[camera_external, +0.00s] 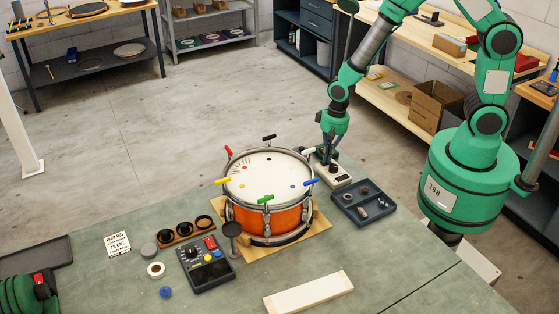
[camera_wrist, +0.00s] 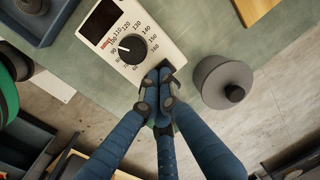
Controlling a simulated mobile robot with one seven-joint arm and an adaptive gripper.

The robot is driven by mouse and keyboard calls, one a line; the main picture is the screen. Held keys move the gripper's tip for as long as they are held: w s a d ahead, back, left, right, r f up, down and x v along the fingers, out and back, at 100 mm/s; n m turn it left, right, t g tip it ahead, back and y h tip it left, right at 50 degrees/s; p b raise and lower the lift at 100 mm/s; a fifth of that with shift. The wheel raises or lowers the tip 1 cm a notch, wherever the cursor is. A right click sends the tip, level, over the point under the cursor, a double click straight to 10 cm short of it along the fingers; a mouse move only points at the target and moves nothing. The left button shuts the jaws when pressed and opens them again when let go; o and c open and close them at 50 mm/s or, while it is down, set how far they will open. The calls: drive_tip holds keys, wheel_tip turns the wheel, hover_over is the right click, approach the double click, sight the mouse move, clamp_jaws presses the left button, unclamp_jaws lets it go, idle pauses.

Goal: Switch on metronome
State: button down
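The metronome (camera_wrist: 123,40) is a cream-white box with a dark display, a red label and a black round dial ringed by numbers, in the wrist view. In the external view the metronome (camera_external: 336,175) lies on the bench just right of the drum. My gripper (camera_wrist: 157,76) has its dark fingertips together over the metronome's near end, below the dial. A small dark patch, perhaps a switch, shows beside the fingertips and is partly covered. I cannot tell whether the tips touch it. In the external view my gripper (camera_external: 329,160) points down at the metronome's far end.
The orange drum (camera_external: 268,200) with coloured pegs stands on a wooden board (camera_external: 316,226). A dark parts tray (camera_external: 363,216) is right of the metronome. A grey knobbed cylinder (camera_wrist: 222,82) stands close to my fingers. A black control box (camera_external: 206,264) sits left of the drum.

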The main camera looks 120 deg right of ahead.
drive_tip(key=shift+s+a+f, duration=0.35)
drive_tip(key=shift+s+a, duration=0.05)
drive_tip(key=shift+s, duration=0.05)
drive_tip(key=shift+d+r+p, duration=0.1)
drive_tip(key=shift+r+p, duration=0.4)
drive_tip(key=shift+r, duration=0.05)
wheel_tip(320, 180, up, 13)
drive_tip(key=p, duration=0.3)
drive_tip(key=shift+s+d+r+p, duration=0.25)
drive_tip(key=shift+s+p, duration=0.1)
drive_tip(key=shift+s, duration=0.1)
drive_tip(key=shift+w+b, duration=0.3)
drive_tip(key=shift+b, duration=1.15)
drive_tip(key=shift+w+r+b, duration=0.1)
drive_tip(key=shift+r+b, duration=0.2)
drive_tip(key=shift+b, duration=0.4)
drive_tip(key=f+b, duration=0.1)
drive_tip(key=f, duration=0.3)
drive_tip(key=w+f+b, duration=0.1)
drive_tip(key=f, duration=0.4)
drive_tip(key=f+b, duration=0.1)
drive_tip(key=f, duration=0.4)
drive_tip(key=shift+w, duration=0.4)
